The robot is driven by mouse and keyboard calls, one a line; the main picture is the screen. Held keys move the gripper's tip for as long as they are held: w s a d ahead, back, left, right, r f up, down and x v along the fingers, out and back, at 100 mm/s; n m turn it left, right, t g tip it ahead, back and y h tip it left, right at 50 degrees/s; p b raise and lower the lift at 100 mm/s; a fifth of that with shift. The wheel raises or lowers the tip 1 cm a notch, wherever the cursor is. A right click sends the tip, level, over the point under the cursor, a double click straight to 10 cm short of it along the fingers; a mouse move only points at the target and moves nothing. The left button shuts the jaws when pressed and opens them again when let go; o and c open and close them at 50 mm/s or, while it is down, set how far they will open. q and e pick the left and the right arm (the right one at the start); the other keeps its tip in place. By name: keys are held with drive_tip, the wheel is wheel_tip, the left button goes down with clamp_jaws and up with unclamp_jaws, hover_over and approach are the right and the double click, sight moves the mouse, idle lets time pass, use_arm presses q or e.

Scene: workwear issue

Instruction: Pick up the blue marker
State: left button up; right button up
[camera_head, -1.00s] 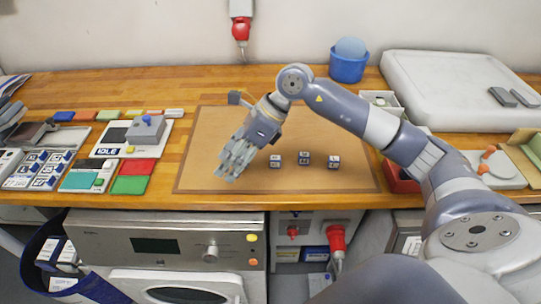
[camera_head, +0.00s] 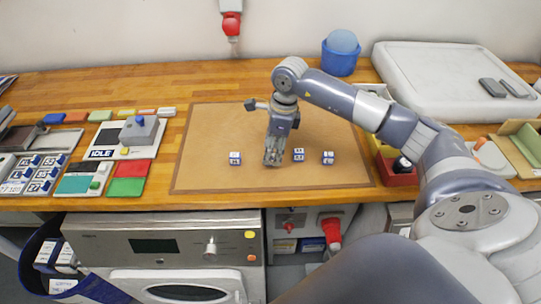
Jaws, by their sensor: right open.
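I cannot make out a clear blue marker. Small white cubes with blue-and-dark labels stand in a row on the tan mat (camera_head: 215,125): a left cube (camera_head: 235,158), a middle cube (camera_head: 298,155) and a right cube (camera_head: 328,158). My right gripper (camera_head: 272,160) points down over the mat, between the left and middle cubes. It is open. Its fingers cover the spot where another cube showed earlier, so I cannot tell whether they touch or surround it. My left gripper is not in view.
A grey device on a board marked IDLE (camera_head: 138,131) and colored tiles lie to the left. A red bin (camera_head: 402,179) with dark contents stands to the right, beside my arm. A blue cup (camera_head: 340,60) and a large white tray (camera_head: 440,75) are at the back.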

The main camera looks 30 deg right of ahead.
drive_tip(key=shift+w+a+f+p, duration=0.1)
drive_tip(key=shift+w+f+p, duration=0.1)
drive_tip(key=shift+f, duration=0.65)
drive_tip(key=shift+w+a+f+p, duration=0.1)
drive_tip(key=shift+w+f+p, duration=0.1)
drive_tip(key=shift+f, duration=0.65)
drive_tip(key=c, duration=0.8)
drive_tip(key=shift+r, duration=0.1)
